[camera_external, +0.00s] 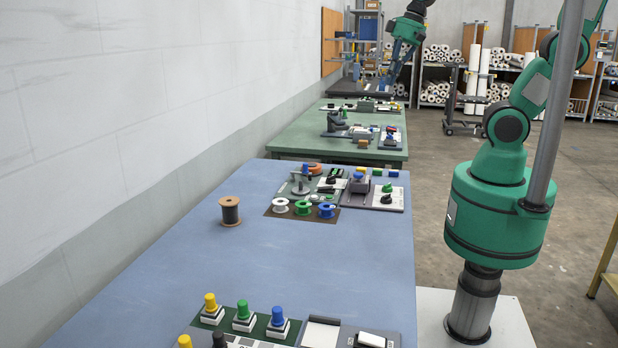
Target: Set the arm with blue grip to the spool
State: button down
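A small device (300,188) with a grey post and disc stands on the blue table's far part. A small blue knob (305,168) shows at its top back; I take this for the blue grip, but it is too small to be sure. How its arm points cannot be told. White (280,206), green (303,208) and blue (327,210) spools stand in a row on a dark mat in front of it. A larger dark spool with brown flanges (230,211) stands alone to the left. My gripper (399,62) appears high at the top, apart from these things; its finger opening is unclear.
Yellow, green and blue buttons (243,315) are at the near edge. The blue table's middle (260,260) is clear. A green table (300,132) lies beyond.

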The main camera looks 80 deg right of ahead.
jog(key=w+d+f+m+g+y+p, duration=0.1)
jog(key=w+d+f+m, duration=0.2)
jog(key=w, duration=0.3)
jog(key=w+d+f+m+y, duration=0.2)
jog(key=w+d+f+m, duration=0.15)
jog(key=w, duration=0.25)
jog(key=w+d+f+m+g+y+p, duration=0.1)
jog(key=w+d+f+m, duration=0.2)
jog(key=w+f, duration=0.15)
jog(key=w+d+f+m+y, duration=0.1)
jog(key=w+d+f+m, duration=0.3)
jog(key=d+f, duration=0.2)
jog(key=w+d+f+m+t+y+p, duration=0.1)
jog(key=w+d+f+m, duration=0.3)
jog(key=f, duration=0.6)
jog(key=shift+w+d+f+y, duration=0.35)
jog(key=shift+w+d+y, duration=0.35)
jog(key=shift+d, duration=0.55)
jog(key=shift+a+f, duration=0.1)
